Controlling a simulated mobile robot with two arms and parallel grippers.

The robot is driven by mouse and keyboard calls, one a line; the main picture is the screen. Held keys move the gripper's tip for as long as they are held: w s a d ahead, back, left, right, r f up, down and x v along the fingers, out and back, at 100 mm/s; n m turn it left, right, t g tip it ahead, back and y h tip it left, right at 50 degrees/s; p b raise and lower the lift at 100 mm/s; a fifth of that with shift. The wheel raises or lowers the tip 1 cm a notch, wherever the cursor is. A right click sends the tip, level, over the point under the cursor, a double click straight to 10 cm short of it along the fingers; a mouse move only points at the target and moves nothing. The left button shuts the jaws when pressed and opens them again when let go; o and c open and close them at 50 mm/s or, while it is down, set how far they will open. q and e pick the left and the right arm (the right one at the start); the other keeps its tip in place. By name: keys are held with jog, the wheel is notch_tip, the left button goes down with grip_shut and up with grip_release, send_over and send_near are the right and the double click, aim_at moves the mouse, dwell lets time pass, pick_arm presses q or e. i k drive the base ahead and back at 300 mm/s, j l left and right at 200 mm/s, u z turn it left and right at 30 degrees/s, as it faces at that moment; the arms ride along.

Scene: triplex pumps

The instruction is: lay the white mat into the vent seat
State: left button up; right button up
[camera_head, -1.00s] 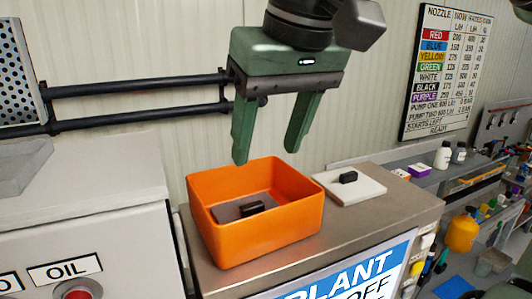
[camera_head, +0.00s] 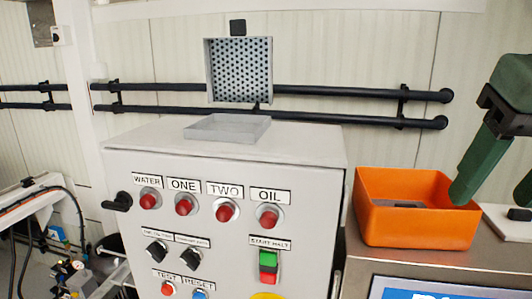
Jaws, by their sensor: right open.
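The white mat (camera_head: 496,217) lies flat on the metal bench at the right edge, partly cut off by the frame. A black grip (camera_head: 519,214) stands on it. My right gripper (camera_head: 492,197) is open and empty, fingers pointing down. Its left finger covers the right end of the orange bin; the other is partly cut off above the mat's grip. A shallow open grey tray (camera_head: 261,127) sits on the cabinet top, under an upright perforated panel (camera_head: 240,70). This looks like the vent seat, but I cannot be sure. My left gripper is out of view.
An orange bin (camera_head: 405,232) on the bench holds a dark flat piece (camera_head: 402,204). The grey control cabinet (camera_head: 225,250) has red, black and green controls on its front. Black pipes (camera_head: 350,92) run along the wall behind. The cabinet top around the tray is clear.

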aim_at(228, 128)
jog(key=k, duration=1.15)
